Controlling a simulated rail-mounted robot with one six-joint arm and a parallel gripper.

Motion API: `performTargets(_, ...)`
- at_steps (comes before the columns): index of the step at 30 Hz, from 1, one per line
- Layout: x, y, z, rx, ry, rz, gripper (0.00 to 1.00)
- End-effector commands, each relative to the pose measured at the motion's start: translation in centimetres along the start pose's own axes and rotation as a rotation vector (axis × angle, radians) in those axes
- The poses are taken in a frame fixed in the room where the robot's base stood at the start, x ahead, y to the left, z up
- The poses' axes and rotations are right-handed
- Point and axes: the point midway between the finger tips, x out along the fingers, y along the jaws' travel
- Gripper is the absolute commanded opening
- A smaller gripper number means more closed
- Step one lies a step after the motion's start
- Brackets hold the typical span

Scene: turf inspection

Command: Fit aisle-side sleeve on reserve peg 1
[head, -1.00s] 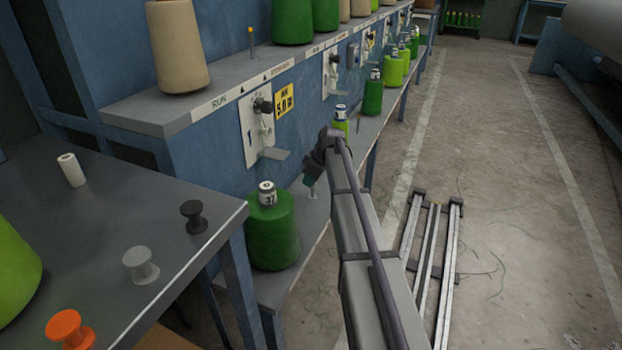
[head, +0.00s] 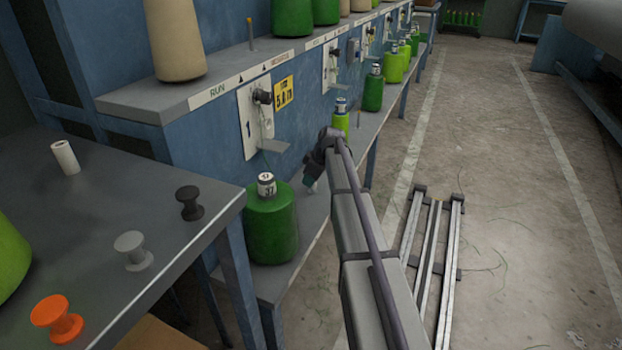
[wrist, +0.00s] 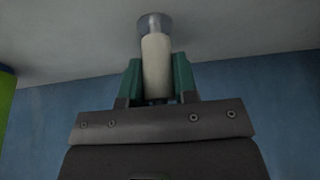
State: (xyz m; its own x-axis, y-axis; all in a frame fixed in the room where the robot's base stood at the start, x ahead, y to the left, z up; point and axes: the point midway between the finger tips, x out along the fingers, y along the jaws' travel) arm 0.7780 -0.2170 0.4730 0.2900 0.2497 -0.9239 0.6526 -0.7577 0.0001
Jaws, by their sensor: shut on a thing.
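In the wrist view a pale cream sleeve (wrist: 157,65) stands between the green fingertips of my gripper (wrist: 157,80), which is shut on it. The sleeve's far end meets a round grey foot (wrist: 153,20) against the pale grey shelf surface; whether it is around a peg there I cannot tell. In the head view my gripper (head: 312,178) is low over the lower shelf (head: 312,207), right of a dark green yarn package (head: 270,225) with a white tube marked 37. The held sleeve and the peg under it are hidden in the head view.
A white tube (head: 65,158) and black (head: 189,203), grey (head: 132,251) and orange (head: 57,318) spools stand on the left table. A plate marked 1 (head: 254,120) with a ledge is above the shelf. More green packages line it. The aisle floor is clear apart from a metal frame.

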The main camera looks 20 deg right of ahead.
Motion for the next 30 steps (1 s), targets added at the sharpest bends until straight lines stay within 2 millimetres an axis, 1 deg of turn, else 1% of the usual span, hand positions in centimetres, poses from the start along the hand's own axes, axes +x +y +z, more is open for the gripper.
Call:
performTargets(2,0.3,0.0,0.1,0.000,0.000,0.000,0.05)
performTargets(3,0.3,0.0,0.1,0.000,0.000,0.000,0.28)
performTargets(12,0.2,0.0,0.1,0.000,0.000,0.000,0.57)
performTargets(19,0.1,0.0,0.1,0.000,0.000,0.000,0.57)
performTargets(22,-0.7,0.0,0.0,0.000,0.000,0.000,0.57)
performTargets(26,-3.3,0.0,-0.2,0.002,0.000,0.001,0.57)
performTargets(30,-7.1,-0.1,-0.4,0.001,0.000,0.001,0.57)
